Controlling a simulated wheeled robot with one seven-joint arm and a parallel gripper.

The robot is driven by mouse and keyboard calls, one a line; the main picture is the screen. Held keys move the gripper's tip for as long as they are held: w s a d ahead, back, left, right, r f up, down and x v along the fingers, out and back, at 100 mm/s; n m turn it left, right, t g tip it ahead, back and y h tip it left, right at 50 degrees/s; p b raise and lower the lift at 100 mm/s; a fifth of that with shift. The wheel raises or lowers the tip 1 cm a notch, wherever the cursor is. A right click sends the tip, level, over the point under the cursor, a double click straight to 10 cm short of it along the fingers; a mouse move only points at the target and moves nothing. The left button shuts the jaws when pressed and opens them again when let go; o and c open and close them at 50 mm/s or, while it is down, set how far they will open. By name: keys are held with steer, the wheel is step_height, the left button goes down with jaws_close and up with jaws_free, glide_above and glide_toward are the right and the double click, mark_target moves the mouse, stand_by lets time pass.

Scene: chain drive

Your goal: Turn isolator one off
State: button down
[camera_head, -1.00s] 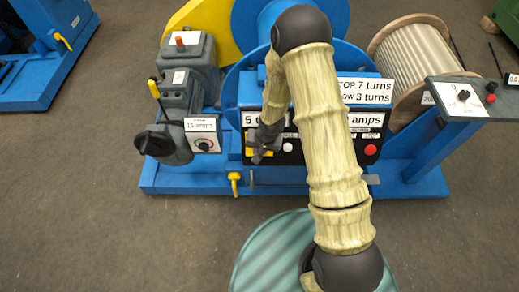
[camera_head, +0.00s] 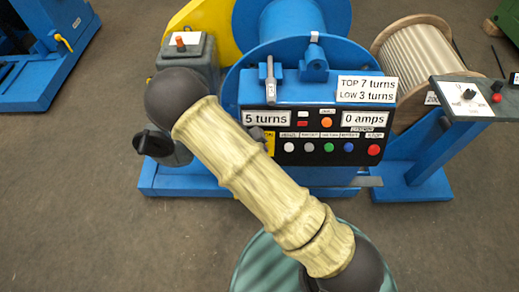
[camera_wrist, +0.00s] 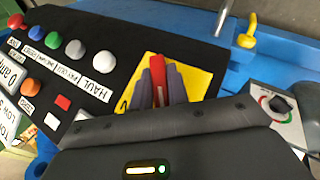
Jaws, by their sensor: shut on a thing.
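A red switch handle (camera_wrist: 158,72) stands on a yellow plate (camera_wrist: 204,80) on the black control panel. In the wrist view my gripper (camera_wrist: 160,88) is shut on this handle, one grey finger on each side. The fingers hide much of the handle, and no isolator number can be read on the plate. In the head view only a sliver of the yellow plate (camera_head: 269,143) shows beside my arm, and my gripper is mostly hidden there.
The panel (camera_head: 316,124) has several coloured buttons and reads "5 turns" and "0 amps". A grey box with a rotary knob (camera_wrist: 280,106) and a yellow lever (camera_wrist: 247,36) are close by. A small console (camera_head: 467,97) with a red button stands at the right.

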steer(key=shift+w+a+n+t+h, duration=0.2)
steer(key=shift+n+t+h, duration=0.1)
steer(key=shift+n+h, duration=0.35)
steer(key=shift+d, duration=0.1)
steer(key=c, duration=1.4)
jaws_free()
steer(key=shift+o, duration=0.2)
steer(key=shift+s, duration=0.1)
steer(key=v, duration=1.7)
steer(key=shift+a, duration=0.25)
